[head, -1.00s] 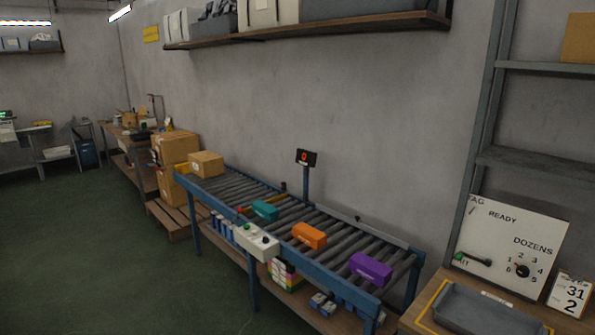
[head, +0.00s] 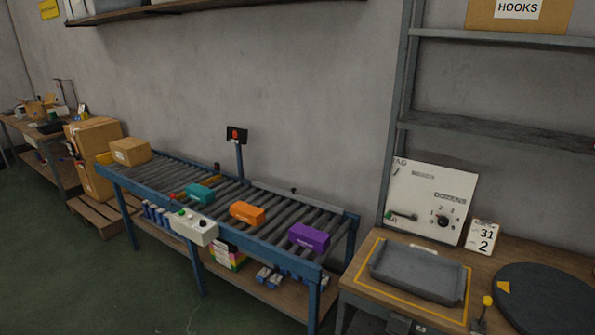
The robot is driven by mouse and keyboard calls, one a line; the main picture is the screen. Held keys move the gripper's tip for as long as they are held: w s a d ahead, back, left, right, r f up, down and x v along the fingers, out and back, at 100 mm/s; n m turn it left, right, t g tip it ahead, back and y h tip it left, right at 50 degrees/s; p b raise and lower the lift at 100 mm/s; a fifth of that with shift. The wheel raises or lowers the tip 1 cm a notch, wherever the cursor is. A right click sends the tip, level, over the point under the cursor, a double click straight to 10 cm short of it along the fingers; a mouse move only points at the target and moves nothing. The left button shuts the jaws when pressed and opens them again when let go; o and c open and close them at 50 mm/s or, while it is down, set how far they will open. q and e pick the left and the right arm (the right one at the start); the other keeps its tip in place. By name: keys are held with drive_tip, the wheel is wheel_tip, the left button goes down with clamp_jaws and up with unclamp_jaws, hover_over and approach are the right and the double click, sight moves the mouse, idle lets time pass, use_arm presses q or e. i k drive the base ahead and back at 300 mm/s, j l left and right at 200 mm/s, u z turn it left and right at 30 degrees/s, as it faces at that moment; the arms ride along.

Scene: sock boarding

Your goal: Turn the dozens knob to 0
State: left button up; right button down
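The dozens knob (head: 443,221) is a small black dial on the white panel (head: 407,181) at the right, which stands at the back of a wooden bench. Numbers ring the knob, but its pointer is too small to read. A lever with a green tip (head: 402,215) sits left of the knob on the same panel. Neither of my grippers is in view.
A roller conveyor (head: 270,251) carrying coloured boxes stands left of the bench.

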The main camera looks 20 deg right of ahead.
sight(443, 221)
drive_tip(key=z, duration=1.55)
